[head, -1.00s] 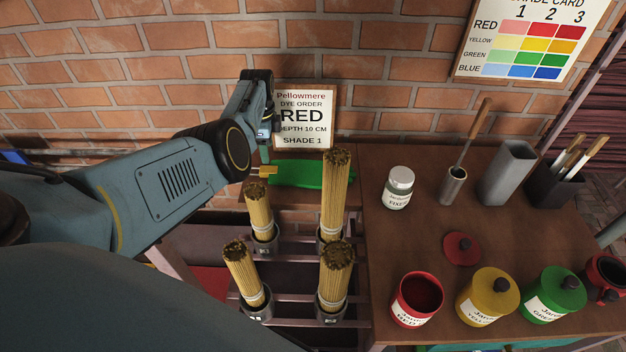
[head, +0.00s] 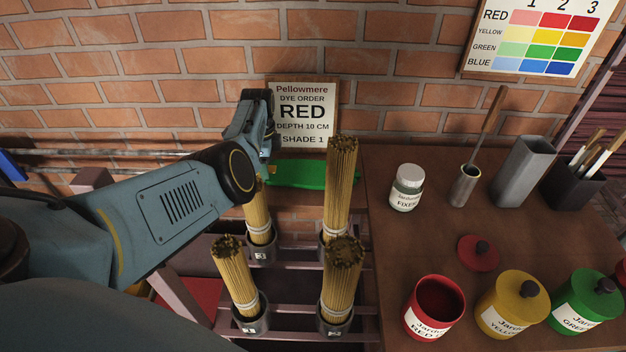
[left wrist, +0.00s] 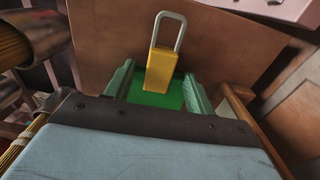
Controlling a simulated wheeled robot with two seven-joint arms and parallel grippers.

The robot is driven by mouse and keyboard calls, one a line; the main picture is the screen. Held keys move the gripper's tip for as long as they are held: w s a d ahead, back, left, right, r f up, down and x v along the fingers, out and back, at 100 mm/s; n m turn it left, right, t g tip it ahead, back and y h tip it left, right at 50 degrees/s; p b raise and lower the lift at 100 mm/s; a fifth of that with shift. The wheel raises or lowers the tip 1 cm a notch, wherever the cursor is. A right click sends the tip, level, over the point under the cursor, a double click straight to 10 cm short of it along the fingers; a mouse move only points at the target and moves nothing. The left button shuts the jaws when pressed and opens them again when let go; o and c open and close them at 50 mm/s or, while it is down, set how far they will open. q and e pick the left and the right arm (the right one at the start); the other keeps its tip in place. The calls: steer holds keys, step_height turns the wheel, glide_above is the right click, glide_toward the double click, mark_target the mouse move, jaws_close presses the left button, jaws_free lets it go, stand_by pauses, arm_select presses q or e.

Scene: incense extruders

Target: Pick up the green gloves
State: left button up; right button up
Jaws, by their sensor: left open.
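The green gloves (head: 300,173) lie flat on the wooden shelf at the foot of the brick wall, below the dye order card. My left gripper (head: 267,160) is open, pointing down at their left end. In the left wrist view, a green surface (left wrist: 155,98), apparently the gloves, shows between the two green finger shapes. I cannot tell whether the fingers touch the gloves. My right gripper is not in view.
Several incense bundles (head: 340,185) stand upright in holders just in front of the gloves, close to my left arm. The order card (head: 302,115) leans on the wall behind. A fixer jar (head: 407,188) and dye pots (head: 434,308) stand on the table at right.

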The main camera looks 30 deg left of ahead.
arm_select(q)
steer(key=shift+a+f, duration=0.15)
steer(key=shift+f, duration=0.35)
steer(key=shift+r, duration=0.1)
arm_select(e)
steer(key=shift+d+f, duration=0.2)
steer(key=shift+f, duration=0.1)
arm_select(q)
steer(key=c, duration=1.1)
